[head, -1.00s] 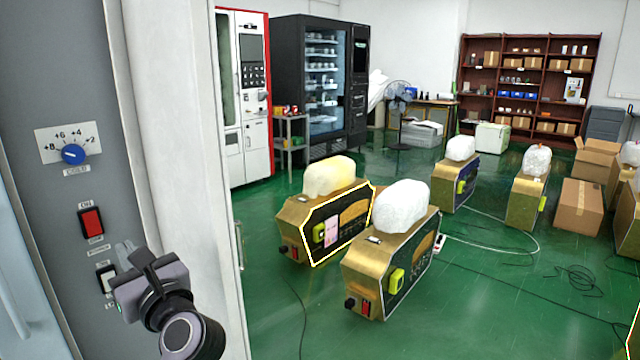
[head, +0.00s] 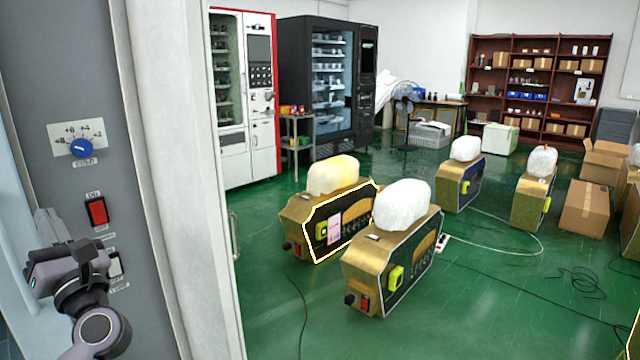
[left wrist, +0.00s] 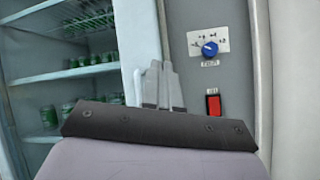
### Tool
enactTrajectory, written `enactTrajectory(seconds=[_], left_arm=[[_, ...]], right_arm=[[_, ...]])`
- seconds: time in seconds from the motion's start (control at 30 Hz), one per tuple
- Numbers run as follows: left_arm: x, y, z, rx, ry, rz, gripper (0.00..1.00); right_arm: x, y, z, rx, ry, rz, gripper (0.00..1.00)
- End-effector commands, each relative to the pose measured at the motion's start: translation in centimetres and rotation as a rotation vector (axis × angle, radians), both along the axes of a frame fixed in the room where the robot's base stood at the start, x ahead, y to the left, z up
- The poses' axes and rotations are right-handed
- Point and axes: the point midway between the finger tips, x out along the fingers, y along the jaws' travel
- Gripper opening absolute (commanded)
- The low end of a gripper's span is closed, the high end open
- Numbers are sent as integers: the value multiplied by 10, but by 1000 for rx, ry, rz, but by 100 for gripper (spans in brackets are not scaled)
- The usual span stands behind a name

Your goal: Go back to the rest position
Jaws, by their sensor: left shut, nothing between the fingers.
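My left gripper (head: 50,228) is at the lower left of the head view, in front of the grey control panel (head: 65,185). Its fingers are shut and empty; they also show in the left wrist view (left wrist: 160,85), pointing up. The panel carries a blue dial (head: 82,147) marked with numbers and a red switch (head: 96,211). A pale switch (head: 115,264) below is partly beside my gripper. The dial (left wrist: 210,48) and red switch (left wrist: 214,106) stand right of the fingers in the left wrist view. My right gripper is not in view.
An open cabinet with shelves of green-labelled jars (left wrist: 48,116) is at the left of the wrist view. Gold machines (head: 395,260) stand on the green floor (head: 470,320). Vending machines (head: 330,90), a wooden shelf (head: 535,90) and cardboard boxes (head: 583,207) are behind.

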Motion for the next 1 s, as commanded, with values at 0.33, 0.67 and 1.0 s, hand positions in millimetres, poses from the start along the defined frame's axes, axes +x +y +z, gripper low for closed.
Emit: enactTrajectory(seconds=[0.33,0.67,1.0], left_arm=[[-2,35,-18,14,21,-131,0],[-5,9,-190,-772,-10,-612,0],[-92,-54,-352,-1892,-277,-633,0]], right_arm=[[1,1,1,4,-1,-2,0],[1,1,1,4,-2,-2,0],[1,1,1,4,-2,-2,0]])
